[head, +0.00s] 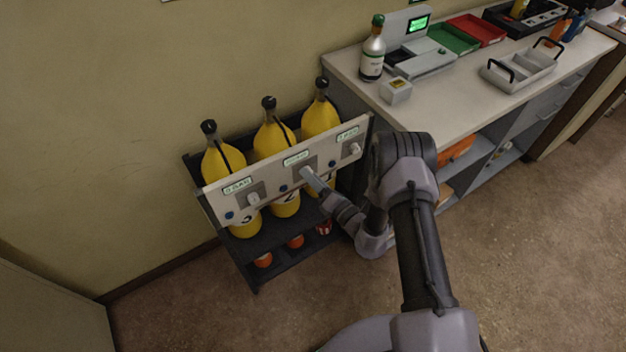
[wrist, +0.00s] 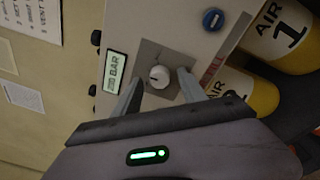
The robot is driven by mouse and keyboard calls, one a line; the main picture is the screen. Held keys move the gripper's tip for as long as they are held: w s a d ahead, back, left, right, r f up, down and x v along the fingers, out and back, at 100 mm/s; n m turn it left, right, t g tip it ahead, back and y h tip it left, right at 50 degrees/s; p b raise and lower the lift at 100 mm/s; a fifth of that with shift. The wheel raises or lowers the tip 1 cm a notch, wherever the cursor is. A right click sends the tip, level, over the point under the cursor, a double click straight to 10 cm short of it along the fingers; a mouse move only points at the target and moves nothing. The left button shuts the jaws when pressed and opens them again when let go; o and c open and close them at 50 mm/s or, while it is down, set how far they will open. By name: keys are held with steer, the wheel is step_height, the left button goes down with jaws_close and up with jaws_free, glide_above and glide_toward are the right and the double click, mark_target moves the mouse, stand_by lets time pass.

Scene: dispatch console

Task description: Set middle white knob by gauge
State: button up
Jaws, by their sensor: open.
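The middle white knob (wrist: 159,76) sits on a square grey plate on the panel (head: 218,202). My gripper (wrist: 158,88) is open, with one finger on each side of the knob; whether either finger touches it I cannot tell. In the head view my gripper (head: 308,175) reaches the middle of the panel and hides the middle knob. The gauge, a small lit display reading BAR (wrist: 115,72), is left of the knob in the wrist view; its digits are too small to read. It also shows above the middle plate in the head view (head: 298,158).
Left (head: 253,198) and right (head: 354,149) white knobs flank the middle one, each below its own display. Yellow cylinders (head: 222,160) stand behind the panel in a dark rack. A counter (head: 440,110) stands at the right.

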jaws_close()
steer(key=shift+n, duration=0.4)
steer(key=n+h, duration=0.1)
steer(key=n, duration=0.9)
steer(key=shift+n, duration=0.3)
stand_by(0.5)
jaws_free()
steer(key=shift+r, duration=0.1)
